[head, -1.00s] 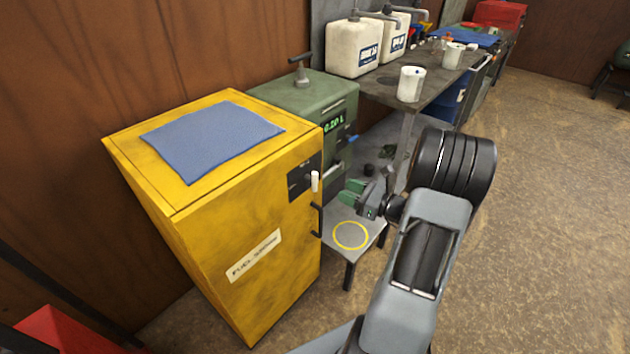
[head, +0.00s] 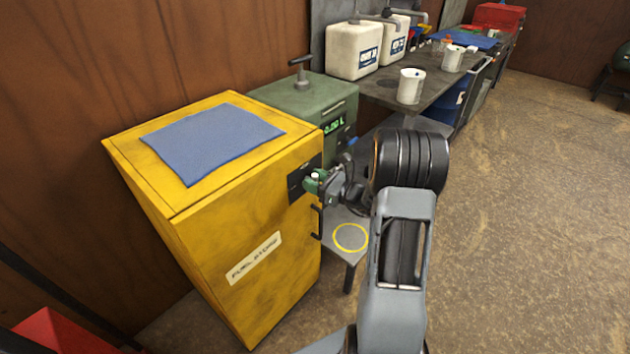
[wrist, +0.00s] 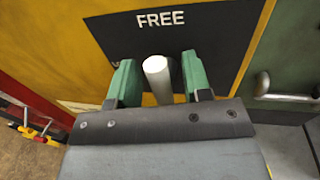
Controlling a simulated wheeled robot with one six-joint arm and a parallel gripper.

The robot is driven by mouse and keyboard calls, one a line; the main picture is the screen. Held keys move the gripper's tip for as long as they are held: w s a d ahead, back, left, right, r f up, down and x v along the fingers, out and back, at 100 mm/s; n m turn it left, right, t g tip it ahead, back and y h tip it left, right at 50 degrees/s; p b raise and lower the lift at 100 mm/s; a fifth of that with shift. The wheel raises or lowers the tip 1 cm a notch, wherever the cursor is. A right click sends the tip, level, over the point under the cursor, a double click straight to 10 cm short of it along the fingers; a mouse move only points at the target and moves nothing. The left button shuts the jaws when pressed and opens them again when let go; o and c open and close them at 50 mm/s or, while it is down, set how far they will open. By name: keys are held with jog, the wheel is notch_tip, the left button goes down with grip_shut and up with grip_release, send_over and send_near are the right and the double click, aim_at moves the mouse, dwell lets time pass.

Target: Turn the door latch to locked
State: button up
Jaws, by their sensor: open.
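The yellow fuel store cabinet (head: 240,250) stands at the left in the head view. Its door latch is a white knob (wrist: 157,78) on a black plate (wrist: 180,45) marked "FREE" in the wrist view. The knob also shows as a small white tip (head: 315,175) in the head view. My gripper (wrist: 160,80) is open, with its green fingers on either side of the knob. A gap shows at the right finger; whether the left finger touches the knob I cannot tell. The lower part of the knob is hidden by the gripper.
A black door handle (head: 318,222) sits below the latch. A green machine (head: 310,100) with a display stands behind the cabinet. A low grey stand with a yellow ring (head: 350,237) is beside the door. Open floor lies to the right.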

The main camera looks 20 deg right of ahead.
jog(key=c, duration=0.8)
